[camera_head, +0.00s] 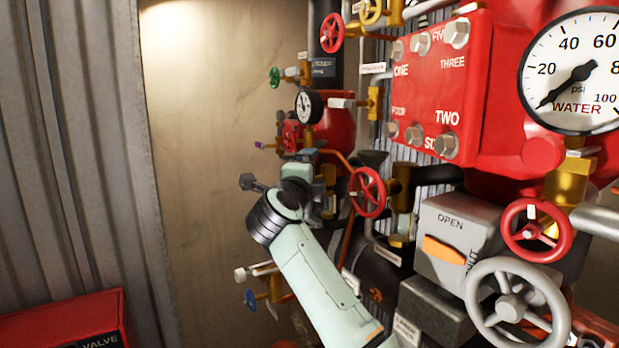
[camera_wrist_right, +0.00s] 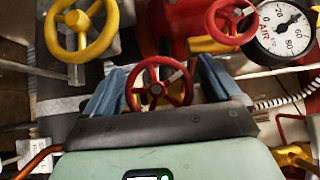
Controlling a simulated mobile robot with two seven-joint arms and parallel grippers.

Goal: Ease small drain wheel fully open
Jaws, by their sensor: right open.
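No readable label marks which wheel is the drain wheel. My left gripper is not in view.
A yellow wheel (camera_wrist_right: 82,30), another red wheel (camera_wrist_right: 232,20) and a gauge (camera_wrist_right: 284,28) lie close around the right gripper. In the head view, a red wheel (camera_head: 367,192), a grey wheel (camera_head: 510,306) and a grey OPEN box (camera_head: 450,235) stand right of my arm.

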